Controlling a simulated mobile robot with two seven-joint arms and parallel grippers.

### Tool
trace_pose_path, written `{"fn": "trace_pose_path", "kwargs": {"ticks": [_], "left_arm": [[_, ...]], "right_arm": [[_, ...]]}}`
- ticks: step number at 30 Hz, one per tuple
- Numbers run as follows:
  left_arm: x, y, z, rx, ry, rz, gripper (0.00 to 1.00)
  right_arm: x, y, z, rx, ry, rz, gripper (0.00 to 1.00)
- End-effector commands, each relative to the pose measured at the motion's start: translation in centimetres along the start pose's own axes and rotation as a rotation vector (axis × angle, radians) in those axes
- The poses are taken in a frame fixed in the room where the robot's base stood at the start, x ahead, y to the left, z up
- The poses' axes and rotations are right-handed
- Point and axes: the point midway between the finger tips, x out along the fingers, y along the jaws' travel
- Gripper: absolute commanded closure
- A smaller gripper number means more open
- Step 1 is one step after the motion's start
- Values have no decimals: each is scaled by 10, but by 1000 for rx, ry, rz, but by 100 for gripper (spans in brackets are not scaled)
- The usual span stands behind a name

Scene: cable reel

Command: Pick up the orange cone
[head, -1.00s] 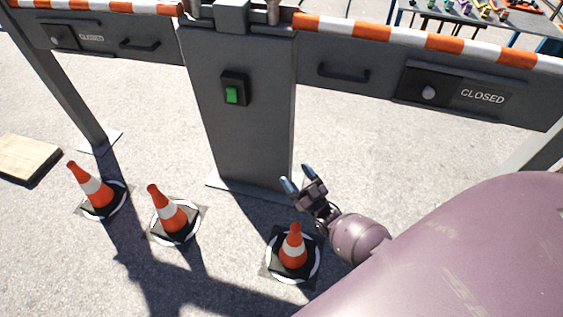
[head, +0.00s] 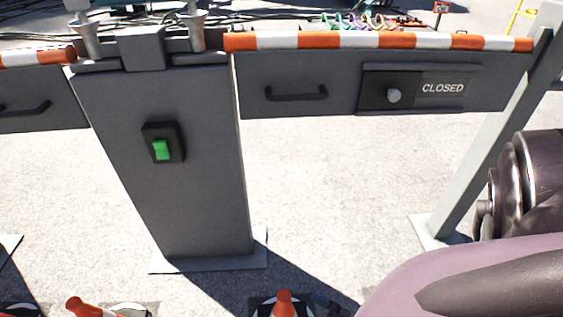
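Three orange cones show only in part along the bottom edge of the head view. The right one (head: 284,302) shows its orange tip, with part of its dark base around it. The middle one (head: 84,307) shows a tilted orange top and a piece of its base. The left one (head: 20,313) is barely a sliver. The lower parts of all three are cut off by the frame. My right arm fills the lower right, but its gripper is not visible. My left gripper is not in view either.
A grey post (head: 195,195) with a green switch (head: 161,150) stands left of centre. A barrier panel marked CLOSED (head: 300,95), topped by an orange-white striped bar (head: 380,40), runs right to a slanted support (head: 480,150). Bare pavement lies below the panel.

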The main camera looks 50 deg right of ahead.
Motion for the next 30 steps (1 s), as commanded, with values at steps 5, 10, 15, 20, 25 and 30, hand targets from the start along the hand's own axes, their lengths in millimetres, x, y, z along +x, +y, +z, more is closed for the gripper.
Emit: {"fn": "trace_pose_path", "kwargs": {"ticks": [5, 10, 15, 20, 25, 30], "left_arm": [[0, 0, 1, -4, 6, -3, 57], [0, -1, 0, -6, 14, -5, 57], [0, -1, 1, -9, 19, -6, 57], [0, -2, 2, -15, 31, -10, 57], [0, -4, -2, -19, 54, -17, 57], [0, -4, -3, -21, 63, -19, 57]], "right_arm": [[27, 0, 0, 0, 2, 0, 28], [40, 0, 0, 0, 0, 0, 28], [51, 0, 0, 0, -1, 0, 28], [73, 0, -1, 0, -1, -1, 28], [89, 0, -1, 1, -2, 0, 28], [91, 0, -2, 0, -1, 0, 28]]}}
